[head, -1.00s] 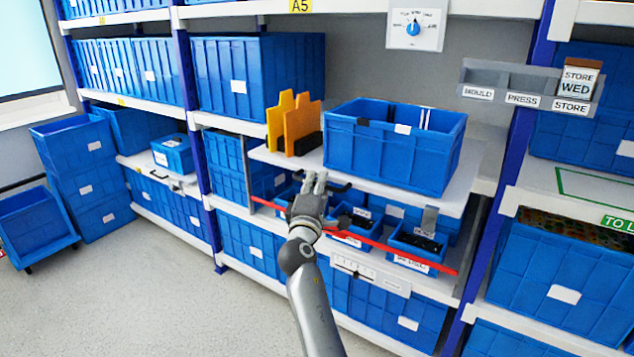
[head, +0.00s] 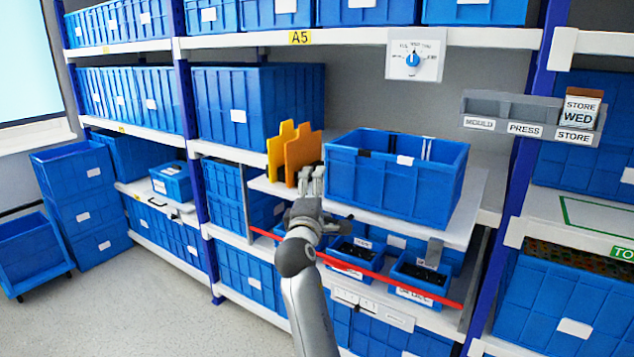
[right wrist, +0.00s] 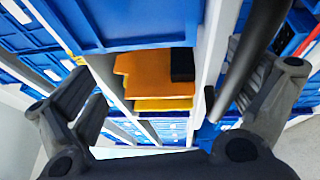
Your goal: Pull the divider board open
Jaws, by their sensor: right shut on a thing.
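The pull-out board (head: 470,205) is a pale shelf panel in the middle of the rack in the head view. Yellow and orange dividers (head: 302,155) stand at its left. They also show in the right wrist view (right wrist: 155,75) with a black block against them. My right gripper (head: 312,178) is at the board's front edge, below the dividers. A dark bar (right wrist: 252,55), apparently the board's handle, runs beside one finger in the wrist view. The gripper is shut on it, though the contact is hard to see. The left gripper is in neither view.
A blue bin (head: 390,185) stands on the board, right of the gripper. A red bar (head: 420,292) crosses below, in front of small blue bins (head: 418,275).

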